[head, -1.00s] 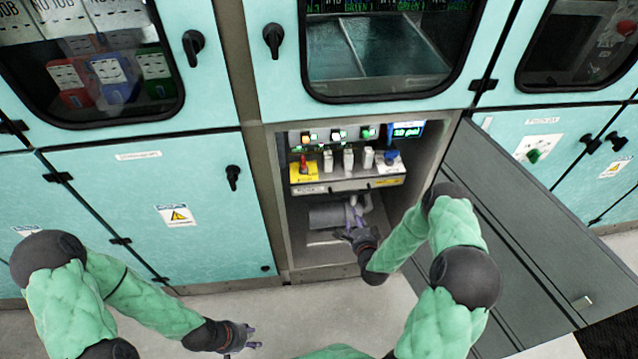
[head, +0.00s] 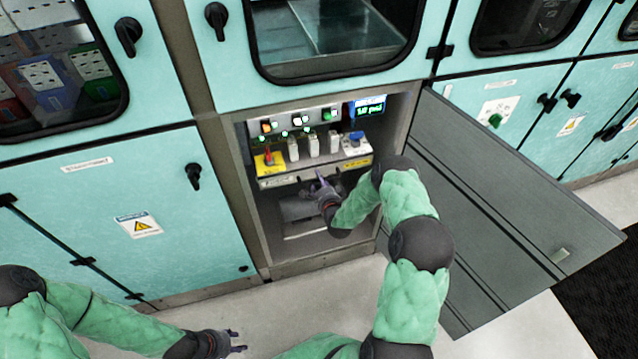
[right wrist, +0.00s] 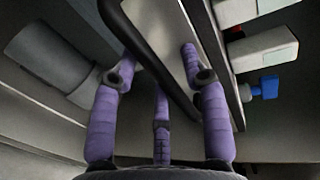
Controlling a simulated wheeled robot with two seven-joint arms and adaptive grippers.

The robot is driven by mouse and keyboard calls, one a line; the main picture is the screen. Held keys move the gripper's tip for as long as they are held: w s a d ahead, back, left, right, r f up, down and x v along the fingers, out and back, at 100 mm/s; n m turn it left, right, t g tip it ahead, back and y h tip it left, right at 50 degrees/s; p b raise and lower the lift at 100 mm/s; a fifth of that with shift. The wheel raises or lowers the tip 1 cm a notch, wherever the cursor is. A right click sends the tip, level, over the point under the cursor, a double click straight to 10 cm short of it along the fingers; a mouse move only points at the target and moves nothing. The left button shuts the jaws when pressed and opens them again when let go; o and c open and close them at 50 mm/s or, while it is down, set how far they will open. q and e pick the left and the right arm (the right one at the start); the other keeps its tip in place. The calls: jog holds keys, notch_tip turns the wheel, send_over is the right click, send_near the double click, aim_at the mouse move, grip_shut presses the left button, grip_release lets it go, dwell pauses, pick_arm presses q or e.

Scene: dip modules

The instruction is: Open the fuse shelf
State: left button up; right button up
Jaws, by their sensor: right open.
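The fuse shelf (head: 285,181) is a grey shelf inside the open lower cabinet. It has a pale front strip with yellow labels, and a red switch on a yellow plate, several white fuse blocks and a blue knob on top. My right gripper (head: 319,184) is at the middle of the shelf's front edge, open. In the right wrist view its purple fingers (right wrist: 157,62) are spread around a black handle bar (right wrist: 140,45) in front of the shelf's pale front; contact is unclear. My left gripper (head: 240,341) is open and empty, low over the floor at left.
The cabinet door (head: 510,235) hangs wide open to the right, beside my right arm. A row of lit buttons and a display (head: 370,106) sit above the shelf.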

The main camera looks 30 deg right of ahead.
jog(key=shift+w, duration=0.1)
grip_shut()
